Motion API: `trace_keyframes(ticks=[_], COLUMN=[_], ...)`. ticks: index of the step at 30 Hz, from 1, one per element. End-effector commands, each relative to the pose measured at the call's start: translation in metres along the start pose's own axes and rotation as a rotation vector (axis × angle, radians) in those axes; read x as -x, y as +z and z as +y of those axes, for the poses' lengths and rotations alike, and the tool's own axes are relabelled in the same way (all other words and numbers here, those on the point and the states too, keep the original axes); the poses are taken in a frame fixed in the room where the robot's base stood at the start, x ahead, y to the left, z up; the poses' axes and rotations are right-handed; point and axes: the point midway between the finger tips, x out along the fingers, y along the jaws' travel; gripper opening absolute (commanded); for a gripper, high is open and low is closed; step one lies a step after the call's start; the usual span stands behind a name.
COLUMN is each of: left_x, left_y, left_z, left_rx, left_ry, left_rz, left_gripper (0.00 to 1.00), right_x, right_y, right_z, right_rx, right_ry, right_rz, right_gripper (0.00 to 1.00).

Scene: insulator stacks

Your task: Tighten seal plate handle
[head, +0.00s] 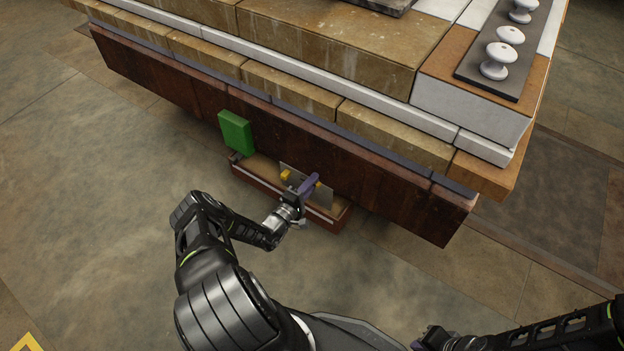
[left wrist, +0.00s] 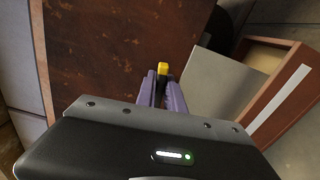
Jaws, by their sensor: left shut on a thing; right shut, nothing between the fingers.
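In the left wrist view the grey plate (left wrist: 213,88) shows just right of the fingers. The fingers hide part of the handle. My right gripper (head: 432,338) is at the bottom edge, far from the plate, shut and empty, partly cut off.
The open brown box (head: 240,173) juts from the brown wall (head: 400,195) under stacked tan and white blocks. A green block (head: 235,131) stands at its left end. White insulators (head: 501,57) stand on top at right. The floor (head: 90,200) at left is clear.

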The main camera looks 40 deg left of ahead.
Motion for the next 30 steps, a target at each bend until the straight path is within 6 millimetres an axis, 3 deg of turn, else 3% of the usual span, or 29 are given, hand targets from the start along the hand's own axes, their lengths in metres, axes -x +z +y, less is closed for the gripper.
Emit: trace_keyframes(ticks=[7,21,22,30], left_x=[0.0001,0.0001,0.0001,0.0000], left_y=[0.0008,0.0007,0.0007,0.0003], left_z=[-0.0011,-0.0019,-0.0018,-0.0014], left_rx=[-0.092,-0.108,-0.108,-0.108], left_ry=[-0.001,-0.002,-0.002,-0.001], left_rz=[-0.002,-0.002,-0.002,-0.001], left_gripper=[0.00,0.00,0.14,0.33], right_x=[0.0043,0.0045,0.0045,0.0046], right_y=[0.0016,0.0019,0.0019,0.0017], right_z=[-0.0029,-0.0031,-0.0031,-0.0030], right_rx=[0.002,0.002,0.002,0.002], right_ry=[-0.002,-0.002,-0.002,-0.002], right_rz=[-0.004,-0.005,-0.005,-0.004], right_gripper=[0.00,0.00,0.00,0.00])
